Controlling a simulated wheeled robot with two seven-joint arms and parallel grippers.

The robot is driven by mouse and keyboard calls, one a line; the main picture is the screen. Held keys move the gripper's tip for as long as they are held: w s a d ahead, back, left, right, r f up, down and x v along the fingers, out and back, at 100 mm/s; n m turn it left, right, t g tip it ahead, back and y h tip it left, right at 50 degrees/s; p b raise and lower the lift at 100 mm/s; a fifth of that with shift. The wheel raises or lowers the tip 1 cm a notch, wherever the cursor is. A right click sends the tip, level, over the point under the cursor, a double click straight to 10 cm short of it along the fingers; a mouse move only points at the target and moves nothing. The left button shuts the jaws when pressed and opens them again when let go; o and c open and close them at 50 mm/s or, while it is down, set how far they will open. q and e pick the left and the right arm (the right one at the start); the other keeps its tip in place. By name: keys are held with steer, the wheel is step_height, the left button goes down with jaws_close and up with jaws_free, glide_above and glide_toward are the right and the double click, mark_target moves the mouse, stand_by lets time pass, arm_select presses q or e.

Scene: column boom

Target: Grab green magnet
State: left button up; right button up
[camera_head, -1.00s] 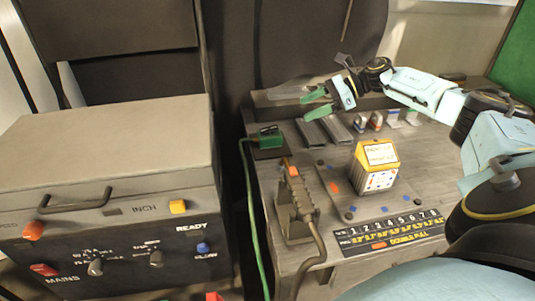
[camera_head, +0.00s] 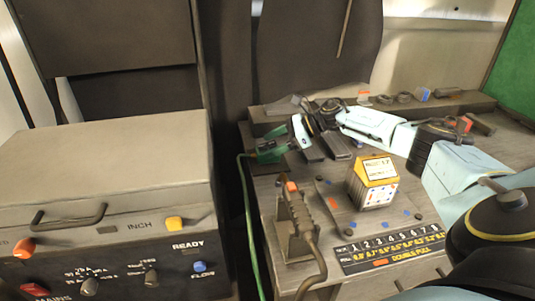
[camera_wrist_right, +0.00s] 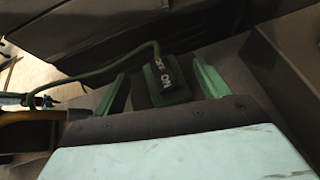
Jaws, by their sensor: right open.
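The green magnet (camera_wrist_right: 163,82) is a small dark green block with a black top marked with white letters. In the right wrist view it lies between the two green fingers of my right gripper (camera_wrist_right: 162,72), with a visible gap on each side. A green cable leads off from it to the left. In the head view the magnet (camera_head: 265,147) sits at the left back of the grey bench, partly hidden by my right gripper (camera_head: 276,143), which is open around it. My left gripper is not in view.
A yellow-and-white box (camera_head: 373,180) stands mid-bench, right of a handle tool in a holder (camera_head: 297,222). A numbered black strip (camera_head: 390,250) lies in front. A large grey machine (camera_head: 110,190) stands left, across a gap. A ledge with small parts runs along the back.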

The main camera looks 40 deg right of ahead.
steer(key=shift+x, duration=1)
steer(key=shift+r, duration=0.1)
steer(key=c, duration=1.4)
